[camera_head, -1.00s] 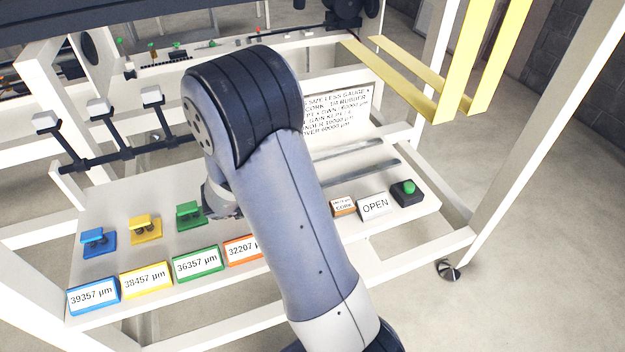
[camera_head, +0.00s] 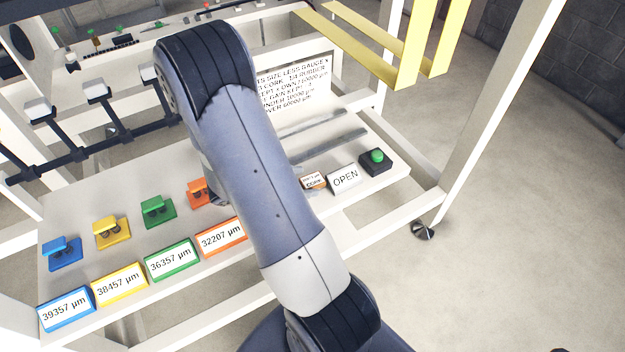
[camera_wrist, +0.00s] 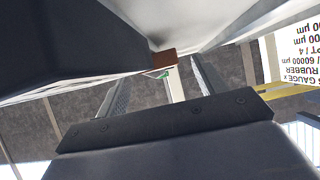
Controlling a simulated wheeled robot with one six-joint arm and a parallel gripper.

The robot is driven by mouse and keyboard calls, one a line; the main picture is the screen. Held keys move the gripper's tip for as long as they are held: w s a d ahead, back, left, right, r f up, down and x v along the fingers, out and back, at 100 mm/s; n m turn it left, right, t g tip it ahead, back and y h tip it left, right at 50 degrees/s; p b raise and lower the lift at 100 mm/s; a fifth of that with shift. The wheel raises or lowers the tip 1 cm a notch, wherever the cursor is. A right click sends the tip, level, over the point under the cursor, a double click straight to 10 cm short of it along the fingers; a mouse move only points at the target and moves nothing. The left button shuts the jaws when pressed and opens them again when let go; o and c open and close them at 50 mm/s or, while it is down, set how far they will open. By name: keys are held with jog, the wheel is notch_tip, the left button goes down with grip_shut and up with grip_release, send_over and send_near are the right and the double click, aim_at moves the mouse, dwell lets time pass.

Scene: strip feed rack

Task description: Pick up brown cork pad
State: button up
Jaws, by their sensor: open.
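A small brown block (camera_wrist: 163,59) shows between and beyond my fingers in the wrist view, at the edge of a pale surface. I cannot tell whether it is the cork pad or the back of the cork label. In the head view, a small brown-edged label block reading CORK (camera_head: 313,181) stands on the white bench, left of the OPEN sign. No separate cork pad is clear there, and my arm hides part of the bench.
The white bench (camera_head: 75,283) carries blue, yellow, green and orange clips (camera_head: 200,191) with numbered labels, an OPEN sign (camera_head: 345,178) and a green button (camera_head: 377,157). Two grey rails (camera_head: 335,140) lie behind. A text board (camera_head: 295,88) stands at the back; yellow strips (camera_head: 400,75) hang right.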

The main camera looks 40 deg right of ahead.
jog(key=shift+s+d+f, duration=0.1)
jog(key=shift+d+f, duration=0.25)
jog(key=shift+d, duration=0.2)
jog(key=shift+c, duration=0.5)
jog(key=c, duration=1)
